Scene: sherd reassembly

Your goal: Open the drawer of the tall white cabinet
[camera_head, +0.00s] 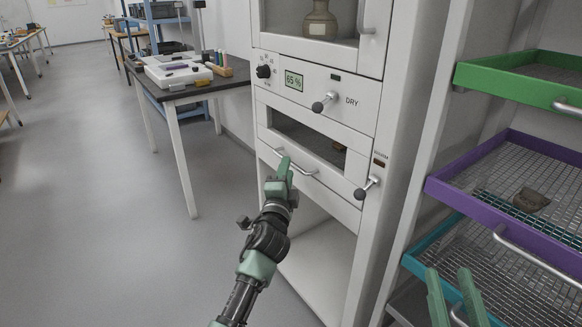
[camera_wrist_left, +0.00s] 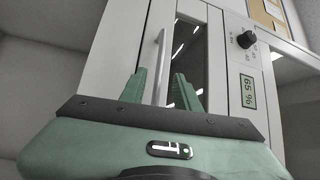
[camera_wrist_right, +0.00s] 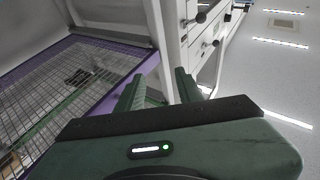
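The tall white cabinet (camera_head: 400,110) stands at centre right. Its drawer (camera_head: 344,188) has a dark window and appears closed, flush with the front. The drawer's bar handle (camera_head: 307,173) runs along its lower front. My left gripper (camera_head: 284,170) is at the handle's left part. In the left wrist view my left gripper (camera_wrist_left: 161,90) is open, and the handle (camera_wrist_left: 159,60) shows between its fingers; contact cannot be told. My right gripper (camera_head: 452,297) is low at the right, also in the right wrist view (camera_wrist_right: 157,90), open and empty.
A dark-knobbed lever (camera_head: 367,187) sits at the drawer's right, another (camera_head: 325,102) above beside the 65 % display (camera_head: 294,80). A rack with green (camera_head: 510,85), purple (camera_head: 460,198) and teal trays stands at right, near my right gripper. The floor (camera_head: 90,190) at left is clear.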

